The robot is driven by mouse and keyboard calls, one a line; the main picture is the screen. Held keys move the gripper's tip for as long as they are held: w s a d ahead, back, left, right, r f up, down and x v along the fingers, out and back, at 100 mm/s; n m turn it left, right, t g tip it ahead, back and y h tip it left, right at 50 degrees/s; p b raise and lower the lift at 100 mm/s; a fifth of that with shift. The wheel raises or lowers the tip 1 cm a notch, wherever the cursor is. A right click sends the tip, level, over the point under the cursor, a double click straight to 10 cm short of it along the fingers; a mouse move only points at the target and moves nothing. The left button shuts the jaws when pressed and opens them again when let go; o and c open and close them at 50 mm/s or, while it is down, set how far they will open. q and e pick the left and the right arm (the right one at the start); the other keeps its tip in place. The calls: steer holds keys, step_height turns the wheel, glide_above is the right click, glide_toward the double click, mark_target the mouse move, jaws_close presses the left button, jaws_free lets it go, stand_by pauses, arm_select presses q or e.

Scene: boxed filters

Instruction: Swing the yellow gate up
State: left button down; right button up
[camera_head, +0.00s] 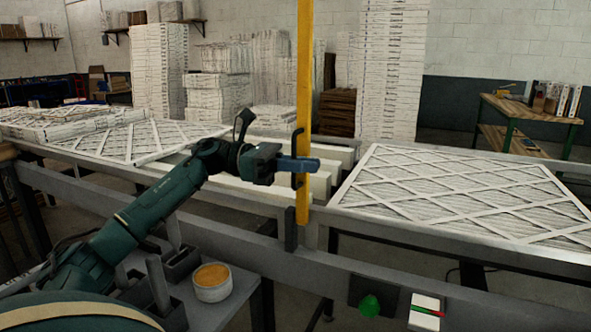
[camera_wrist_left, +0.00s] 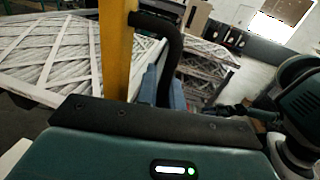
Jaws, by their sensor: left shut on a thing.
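The yellow gate (camera_head: 304,70) is a long bar that stands upright at the front rail of the conveyor, its top running out of the head view. It also shows upright in the left wrist view (camera_wrist_left: 116,50). A black handle (camera_head: 296,139) is fixed to the bar. My left gripper (camera_head: 299,165) reaches in from the left and is shut on this handle, its blue fingers around it. The curved handle also shows in the left wrist view (camera_wrist_left: 174,50), running down between the fingers. My right gripper is not in view.
Filter panels lie on the conveyor, left (camera_head: 150,138) and right (camera_head: 450,185) of the gate. A tin (camera_head: 212,282) stands on a side shelf. A green button (camera_head: 370,305) and a white box (camera_head: 425,311) are at front. Stacked filters (camera_head: 390,70) stand behind.

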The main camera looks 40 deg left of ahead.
arm_select(q)
steer(key=b, duration=0.2)
steer(key=shift+s+d+f+m+b, duration=0.15)
steer(key=shift+s+f+m+b, duration=0.15)
steer(key=shift+s+m, duration=0.1)
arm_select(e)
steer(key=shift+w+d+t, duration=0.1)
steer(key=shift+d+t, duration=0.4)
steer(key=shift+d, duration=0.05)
arm_select(q)
steer(key=shift+r, duration=0.1)
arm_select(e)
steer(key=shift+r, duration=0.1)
arm_select(q)
steer(key=c, duration=1.8)
jaws_free()
steer(key=shift+s, duration=0.1)
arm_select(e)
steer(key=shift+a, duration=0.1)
arm_select(q)
steer(key=shift+r, duration=0.1)
